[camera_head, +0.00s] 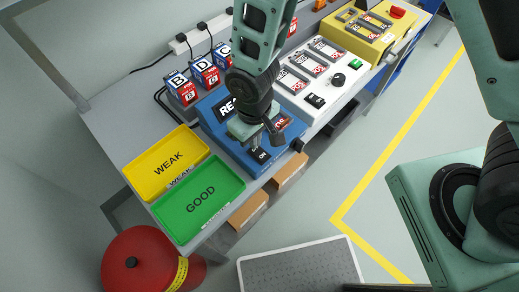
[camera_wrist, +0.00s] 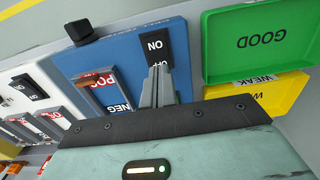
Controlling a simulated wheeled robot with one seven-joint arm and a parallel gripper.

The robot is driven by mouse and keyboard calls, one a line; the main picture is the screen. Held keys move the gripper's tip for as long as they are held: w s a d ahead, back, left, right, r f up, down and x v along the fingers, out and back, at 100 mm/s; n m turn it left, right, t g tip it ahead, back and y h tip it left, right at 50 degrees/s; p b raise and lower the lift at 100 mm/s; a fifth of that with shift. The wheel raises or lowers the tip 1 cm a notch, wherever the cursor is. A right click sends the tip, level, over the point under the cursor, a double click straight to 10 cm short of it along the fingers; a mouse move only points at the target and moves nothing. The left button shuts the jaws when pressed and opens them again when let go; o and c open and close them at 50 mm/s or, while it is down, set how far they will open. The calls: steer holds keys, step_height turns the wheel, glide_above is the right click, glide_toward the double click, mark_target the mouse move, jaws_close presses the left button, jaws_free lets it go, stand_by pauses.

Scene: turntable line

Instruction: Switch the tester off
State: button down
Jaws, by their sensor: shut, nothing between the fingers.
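The blue tester (camera_head: 211,109) stands on the bench beneath my gripper in the head view, and its blue top (camera_wrist: 125,50) shows in the wrist view. Its black rocker switch (camera_wrist: 157,46) carries an ON label at one end and an OFF label at the other. My gripper (camera_wrist: 158,72) is shut and empty, its fingertips at the OFF end of the switch and partly covering that label. Whether they touch it cannot be told. A bay marked POS and NEG (camera_wrist: 105,90) lies beside the switch. In the head view my wrist hides much of the tester.
A green GOOD tray (camera_head: 228,177) and yellow WEAK tray (camera_head: 145,165) sit beside the tester. A white panel (camera_head: 322,92) with bays, knob and switches adjoins it, with a yellow unit (camera_head: 362,50) beyond. Lettered blocks (camera_head: 204,72) stand behind. A red bin (camera_head: 125,262) is on the floor.

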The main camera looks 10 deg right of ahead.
steer(key=shift+f+b, duration=0.55)
steer(key=shift+f, duration=0.2)
stand_by(0.3)
steer(key=shift+r+p, duration=2.75)
steer(key=shift+r, duration=0.8)
steer(key=s+d+r+b, duration=0.1)
steer(key=s+d+r, duration=0.1)
steer(key=r, duration=0.3)
steer(key=s+d+r+b, duration=0.1)
steer(key=s+d+r, duration=0.2)
steer(key=s+r, duration=0.2)
steer(key=s+d+r+n+b, duration=0.1)
steer(key=s+d+r, duration=0.2)
steer(key=r, duration=0.4)
steer(key=shift+s+r+y, duration=0.25)
steer(key=shift+s+y, duration=0.05)
steer(key=shift+s, duration=0.3)
